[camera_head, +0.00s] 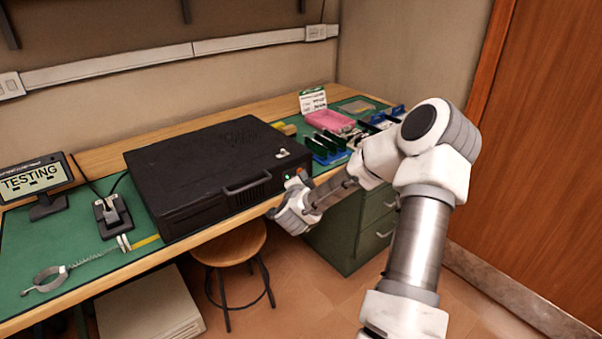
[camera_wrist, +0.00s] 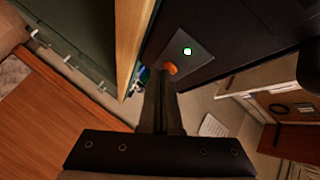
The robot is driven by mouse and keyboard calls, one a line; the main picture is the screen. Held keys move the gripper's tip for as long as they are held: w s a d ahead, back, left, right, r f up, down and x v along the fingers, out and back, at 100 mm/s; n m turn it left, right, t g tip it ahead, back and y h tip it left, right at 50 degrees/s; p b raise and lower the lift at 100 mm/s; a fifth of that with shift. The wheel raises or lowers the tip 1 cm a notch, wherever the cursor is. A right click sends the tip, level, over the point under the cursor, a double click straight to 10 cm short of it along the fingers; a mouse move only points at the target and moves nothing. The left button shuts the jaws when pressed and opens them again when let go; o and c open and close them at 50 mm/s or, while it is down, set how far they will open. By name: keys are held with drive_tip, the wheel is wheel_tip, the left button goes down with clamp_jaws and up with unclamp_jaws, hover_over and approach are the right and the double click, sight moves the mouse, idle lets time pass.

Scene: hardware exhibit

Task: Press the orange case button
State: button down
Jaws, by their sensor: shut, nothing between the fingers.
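The black case (camera_head: 205,170) lies flat on the green-topped workbench, its front facing the bench's front edge. In the wrist view, the case front (camera_wrist: 240,35) has a grey panel with a lit green light (camera_wrist: 187,51) and the orange button (camera_wrist: 171,68). My gripper (camera_wrist: 164,78) is shut and empty, its fingertips at the lower edge of the button and partly covering it. Whether they touch it I cannot tell. In the head view, my gripper (camera_head: 290,189) is at the right end of the case front; the button is not clear there.
A small monitor (camera_head: 38,182) reading TESTING stands at the left. A wooden stool (camera_head: 230,245) is below the bench, with green drawers (camera_head: 352,235) to its right. A pink tray (camera_head: 330,121) and circuit boards sit right of the case.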

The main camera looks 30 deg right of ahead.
drive_tip(key=shift+s, duration=0.1)
idle(0.3)
drive_tip(key=shift+s, duration=0.75)
drive_tip(key=shift+s+d, duration=0.15)
drive_tip(key=shift+s, duration=1.1)
drive_tip(key=shift+s+d, duration=0.1)
drive_tip(key=shift+s, duration=1.15)
